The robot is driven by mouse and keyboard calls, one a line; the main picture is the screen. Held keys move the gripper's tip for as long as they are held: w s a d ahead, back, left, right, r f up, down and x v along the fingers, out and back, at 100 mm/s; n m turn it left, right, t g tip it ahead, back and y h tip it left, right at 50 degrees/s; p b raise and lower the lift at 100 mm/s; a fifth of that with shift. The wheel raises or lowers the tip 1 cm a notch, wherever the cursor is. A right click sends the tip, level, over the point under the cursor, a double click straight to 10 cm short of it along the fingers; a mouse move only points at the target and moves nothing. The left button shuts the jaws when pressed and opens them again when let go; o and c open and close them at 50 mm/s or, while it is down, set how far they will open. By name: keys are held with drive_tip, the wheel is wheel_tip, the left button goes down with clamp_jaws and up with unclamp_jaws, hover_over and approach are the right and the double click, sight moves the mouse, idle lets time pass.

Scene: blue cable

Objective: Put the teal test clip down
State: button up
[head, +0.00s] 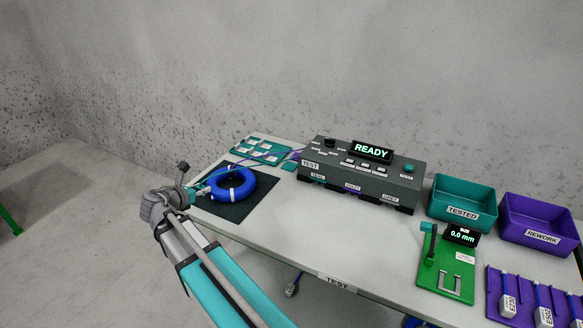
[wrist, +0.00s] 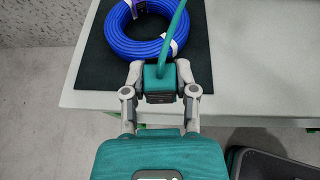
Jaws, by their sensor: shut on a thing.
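My gripper (wrist: 160,84) is shut on the teal test clip (wrist: 158,76), a small teal block with a dark end face. A teal lead runs up from the clip over the blue cable coil in the wrist view. The blue cable (head: 232,184) is a coil with white ties on a black mat (head: 250,206); it also shows in the wrist view (wrist: 112,40). In the head view my gripper (head: 192,194) is at the mat's left edge, beside the coil. Whether the clip touches the mat cannot be told.
A grey tester (head: 345,180) reading READY stands behind. A teal board (head: 262,151) lies at the back left. A teal TESTED bin (head: 462,198), purple REWORK bin (head: 540,222) and green gauge (head: 446,275) are at the right. The table's front middle (head: 320,245) is clear.

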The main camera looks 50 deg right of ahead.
drive_tip(key=shift+s+d, duration=0.1)
drive_tip(key=shift+d, duration=0.05)
drive_tip(key=shift+d, duration=0.15)
drive_tip(key=shift+g, duration=0.3)
drive_tip(key=w+d, duration=0.1)
drive_tip(key=d, duration=0.5)
drive_tip(key=w+d+f, duration=0.1)
drive_tip(key=w+d, duration=0.1)
drive_tip(key=d, duration=0.5)
drive_tip(key=w+d+b, duration=0.1)
drive_tip(key=w+d, duration=0.1)
drive_tip(key=d, duration=0.5)
drive_tip(key=shift+f, duration=0.25)
drive_tip(key=s+d+b, duration=0.1)
drive_tip(key=s+d, duration=0.1)
drive_tip(key=d, duration=2)
drive_tip(key=shift+d+f+m, duration=0.15)
drive_tip(key=shift+f+m, duration=0.15)
drive_tip(key=shift+m, duration=0.1)
drive_tip(key=shift+s, duration=0.1)
wheel_tip(320, 180, down, 6)
drive_tip(key=b, duration=0.6)
drive_tip(key=shift+f, duration=0.15)
drive_tip(key=shift+b, duration=0.3)
